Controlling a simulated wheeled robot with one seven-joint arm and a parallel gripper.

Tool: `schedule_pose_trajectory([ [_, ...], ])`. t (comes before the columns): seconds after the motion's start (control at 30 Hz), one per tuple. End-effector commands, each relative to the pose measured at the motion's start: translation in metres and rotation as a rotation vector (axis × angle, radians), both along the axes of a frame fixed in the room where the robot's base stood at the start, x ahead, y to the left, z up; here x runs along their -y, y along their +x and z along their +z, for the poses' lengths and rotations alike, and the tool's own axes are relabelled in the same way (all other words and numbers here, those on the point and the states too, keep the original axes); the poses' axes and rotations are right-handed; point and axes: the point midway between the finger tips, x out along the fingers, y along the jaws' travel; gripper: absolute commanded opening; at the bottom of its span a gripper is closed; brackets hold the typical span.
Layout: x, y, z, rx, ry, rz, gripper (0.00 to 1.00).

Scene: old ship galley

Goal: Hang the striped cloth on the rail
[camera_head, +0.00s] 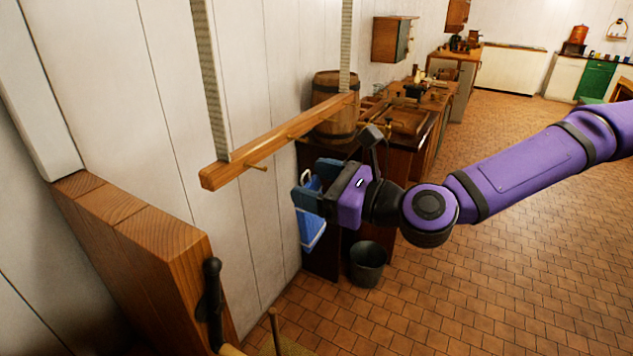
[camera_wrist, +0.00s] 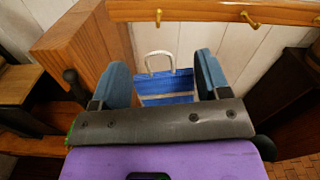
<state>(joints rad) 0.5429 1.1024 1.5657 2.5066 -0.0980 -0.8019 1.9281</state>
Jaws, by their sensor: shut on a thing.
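The striped cloth (camera_head: 310,234), blue with pale stripes, hangs from my gripper (camera_head: 309,192). In the wrist view the cloth (camera_wrist: 168,88) lies between the two blue fingers of my gripper (camera_wrist: 163,78), with a white loop (camera_wrist: 157,56) standing up above it. The wooden rail (camera_head: 275,144) is a bar with pegs, in front of the white wall. In the head view my gripper is below and to the right of the rail's near end. In the wrist view the rail (camera_wrist: 200,10) crosses the top, and its brass-coloured peg (camera_wrist: 158,16) is above the loop, apart from it.
A thick wooden post or panel (camera_head: 140,235) with a dark handle stands at the lower left. A barrel (camera_head: 335,88) and a cluttered workbench (camera_head: 432,98) are behind my gripper. A dark bucket (camera_head: 367,263) stands on the floor below. The tiled floor at right is open.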

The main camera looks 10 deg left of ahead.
Motion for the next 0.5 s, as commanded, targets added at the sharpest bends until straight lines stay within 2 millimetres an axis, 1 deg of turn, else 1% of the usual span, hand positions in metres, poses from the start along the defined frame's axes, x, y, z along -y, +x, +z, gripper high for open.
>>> schedule_pose_trajectory([
  [0.17, -0.003, 0.001, 0.002, 0.001, 0.003, -0.001, 0.45],
  [0.5, -0.019, 0.007, 0.000, 0.002, 0.002, -0.001, 0.45],
])
